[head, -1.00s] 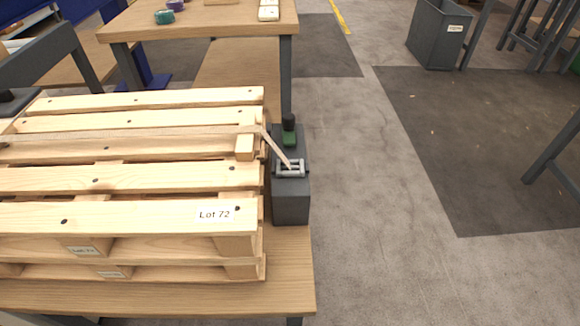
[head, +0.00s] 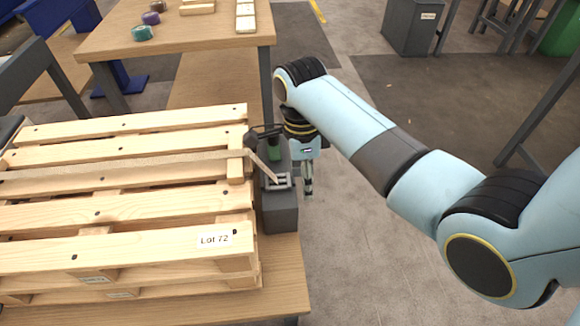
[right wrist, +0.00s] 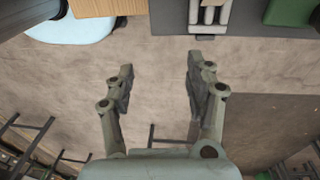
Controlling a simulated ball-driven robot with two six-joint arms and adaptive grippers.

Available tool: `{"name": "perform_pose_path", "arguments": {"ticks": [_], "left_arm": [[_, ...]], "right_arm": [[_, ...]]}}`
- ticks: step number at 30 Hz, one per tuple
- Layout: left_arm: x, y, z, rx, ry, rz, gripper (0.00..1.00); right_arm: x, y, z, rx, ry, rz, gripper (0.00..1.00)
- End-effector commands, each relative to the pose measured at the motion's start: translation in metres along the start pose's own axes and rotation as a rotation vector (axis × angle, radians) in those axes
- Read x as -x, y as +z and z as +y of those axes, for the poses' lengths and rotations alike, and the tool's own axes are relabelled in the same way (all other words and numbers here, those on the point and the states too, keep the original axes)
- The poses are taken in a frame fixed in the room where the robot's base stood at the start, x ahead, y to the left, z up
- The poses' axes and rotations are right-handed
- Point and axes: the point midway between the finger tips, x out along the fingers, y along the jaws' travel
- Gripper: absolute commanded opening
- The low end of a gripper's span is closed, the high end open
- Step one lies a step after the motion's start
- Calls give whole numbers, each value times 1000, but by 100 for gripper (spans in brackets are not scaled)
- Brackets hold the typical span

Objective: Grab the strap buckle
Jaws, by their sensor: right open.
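The strap buckle (head: 278,181) is a grey metal frame on top of a dark grey block (head: 281,212) beside the pallet's right side. A pale strap (head: 120,172) runs across the pallet and slants down to the buckle. My right gripper (head: 308,192) points down just right of the block, apart from the buckle. In the right wrist view, the open, empty gripper (right wrist: 160,65) has bare floor between its fingers, and the buckle (right wrist: 209,14) shows at the top edge, partly cut off. My left gripper is not in view.
The wooden pallet stack (head: 120,215) marked Lot 72 stands on a wooden table (head: 285,275). A green item (head: 274,150) sits behind the buckle on the block. Another table (head: 190,38) stands beyond.

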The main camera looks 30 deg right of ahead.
Motion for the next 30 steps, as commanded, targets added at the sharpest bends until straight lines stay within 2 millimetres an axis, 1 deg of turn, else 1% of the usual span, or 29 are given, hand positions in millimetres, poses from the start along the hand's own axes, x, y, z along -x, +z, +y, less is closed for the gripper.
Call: {"name": "perform_pose_path", "arguments": {"ticks": [1, 3, 5, 6, 8, 13, 15, 20, 26, 27, 30], "left_arm": [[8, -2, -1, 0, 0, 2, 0], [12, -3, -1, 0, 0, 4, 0], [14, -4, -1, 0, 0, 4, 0], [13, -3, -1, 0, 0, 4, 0], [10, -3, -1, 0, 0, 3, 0], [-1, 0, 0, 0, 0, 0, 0], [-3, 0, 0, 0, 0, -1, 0], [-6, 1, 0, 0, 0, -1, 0], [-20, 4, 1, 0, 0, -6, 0], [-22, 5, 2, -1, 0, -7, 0], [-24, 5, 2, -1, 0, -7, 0]], "right_arm": [[27, 9, -15, 2, -41, -23, 54], [50, 18, -30, 4, -77, -43, 54], [59, 23, -38, 4, -92, -52, 54], [59, 24, -40, 5, -98, -55, 54], [52, 26, -42, 5, -99, -55, 54], [20, 28, -46, 6, -98, -54, 54], [12, 29, -47, 6, -99, -55, 54], [1, 32, -48, 6, -101, -56, 54], [-29, 45, -52, 7, -98, -55, 54], [-35, 44, -53, 7, -98, -54, 54], [-43, 45, -54, 7, -100, -55, 54]]}}
